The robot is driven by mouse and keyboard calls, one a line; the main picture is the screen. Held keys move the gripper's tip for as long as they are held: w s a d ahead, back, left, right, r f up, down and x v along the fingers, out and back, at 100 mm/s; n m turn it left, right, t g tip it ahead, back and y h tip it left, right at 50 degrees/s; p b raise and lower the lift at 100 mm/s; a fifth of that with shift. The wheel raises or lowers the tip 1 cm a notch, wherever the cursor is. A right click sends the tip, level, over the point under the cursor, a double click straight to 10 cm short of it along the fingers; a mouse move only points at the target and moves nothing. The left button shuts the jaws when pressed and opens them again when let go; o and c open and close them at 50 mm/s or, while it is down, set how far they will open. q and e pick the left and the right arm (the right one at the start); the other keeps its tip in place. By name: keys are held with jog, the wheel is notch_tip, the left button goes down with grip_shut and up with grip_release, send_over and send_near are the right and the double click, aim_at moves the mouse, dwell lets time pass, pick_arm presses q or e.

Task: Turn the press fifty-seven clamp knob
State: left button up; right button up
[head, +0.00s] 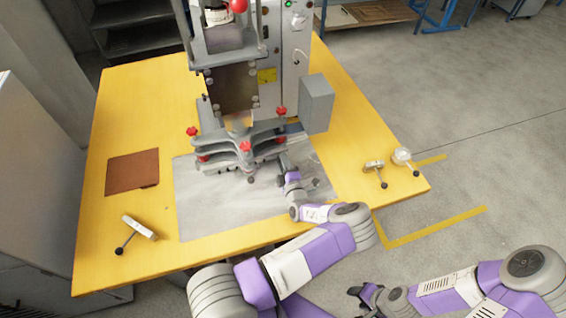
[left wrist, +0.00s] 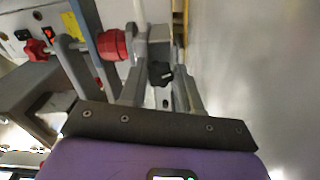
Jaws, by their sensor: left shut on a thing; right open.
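The press (head: 235,85) stands at the back of the yellow table, with a grey clamp fixture (head: 238,142) at its foot. Red knobs (head: 246,147) sit on the fixture's arms; a red knob also shows in the left wrist view (left wrist: 112,45). My left gripper (head: 282,160) is at the fixture's right side. In the left wrist view its fingers are closed around a small black knob (left wrist: 160,73), which they partly hide. Whether this knob has turned cannot be told. My right gripper (head: 362,294) is open and empty, low and off the table's front edge.
A brown square pad (head: 132,171) and a small black-ended tool (head: 138,228) lie left. Two small items (head: 374,166) lie at the table's right.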

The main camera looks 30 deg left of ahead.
pick_arm(q)
jog(key=shift+s+f+m, duration=0.1)
jog(key=shift+m, duration=1.5)
jog(key=o, duration=1)
jog(key=shift+o, duration=0.2)
jog(key=v, duration=0.7)
jog(key=shift+s+d+p, duration=0.2)
jog(key=shift+p, duration=0.15)
